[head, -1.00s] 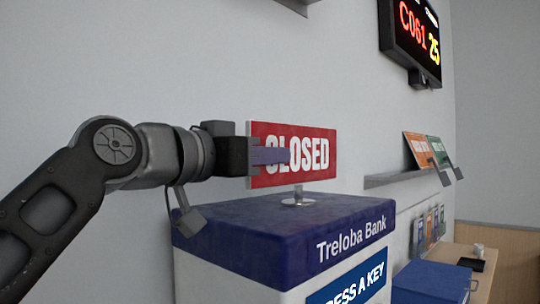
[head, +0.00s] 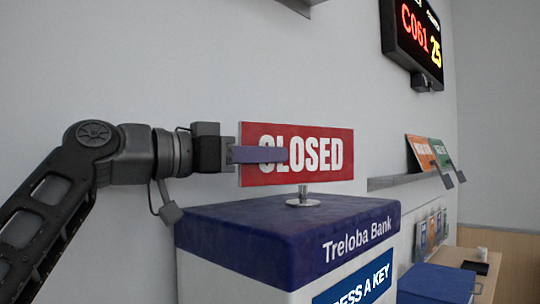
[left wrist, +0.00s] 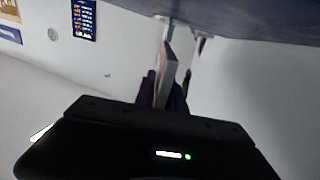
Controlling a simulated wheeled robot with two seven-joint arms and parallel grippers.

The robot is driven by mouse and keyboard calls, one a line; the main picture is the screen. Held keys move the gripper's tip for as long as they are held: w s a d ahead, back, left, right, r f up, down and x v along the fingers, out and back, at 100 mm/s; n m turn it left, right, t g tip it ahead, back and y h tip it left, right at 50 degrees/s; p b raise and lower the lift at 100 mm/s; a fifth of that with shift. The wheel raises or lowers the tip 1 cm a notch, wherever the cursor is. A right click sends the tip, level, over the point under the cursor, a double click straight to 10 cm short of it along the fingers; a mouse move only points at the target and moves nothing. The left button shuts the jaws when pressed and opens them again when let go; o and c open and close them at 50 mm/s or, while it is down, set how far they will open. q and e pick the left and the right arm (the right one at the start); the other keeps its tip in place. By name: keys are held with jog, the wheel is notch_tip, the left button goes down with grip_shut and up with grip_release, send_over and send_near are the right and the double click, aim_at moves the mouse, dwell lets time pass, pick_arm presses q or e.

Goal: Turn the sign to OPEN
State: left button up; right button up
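The sign (head: 322,155) is a red board with white letters reading CLOSED. It stands upright on a small round metal base on top of the blue kiosk. My left gripper (head: 258,155) is at the sign's left edge, with one purple finger lying across the front and covering part of the C. In the left wrist view the sign (left wrist: 166,75) shows nearly edge-on, and the fingers of my left gripper (left wrist: 164,92) sit close on both sides of it, apparently shut on it. The sign's back is hidden in the head view. My right gripper is not in view.
The kiosk (head: 250,231), marked Treloba Bank, stands under the sign. The wall is close behind. A shelf (head: 400,179) with orange and green cards is at right. A lit number display (head: 415,40) hangs above, and a blue box (head: 436,284) sits lower right.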

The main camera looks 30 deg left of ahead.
pick_arm(q)
jog(key=o, duration=0.3)
jog(key=shift+o, duration=0.2)
jog(key=shift+s, duration=0.1)
jog(key=b+v, duration=0.1)
jog(key=v, duration=0.6)
jog(key=shift+s+a, duration=0.2)
jog(key=shift+s, duration=0.1)
jog(key=shift+c, duration=0.4)
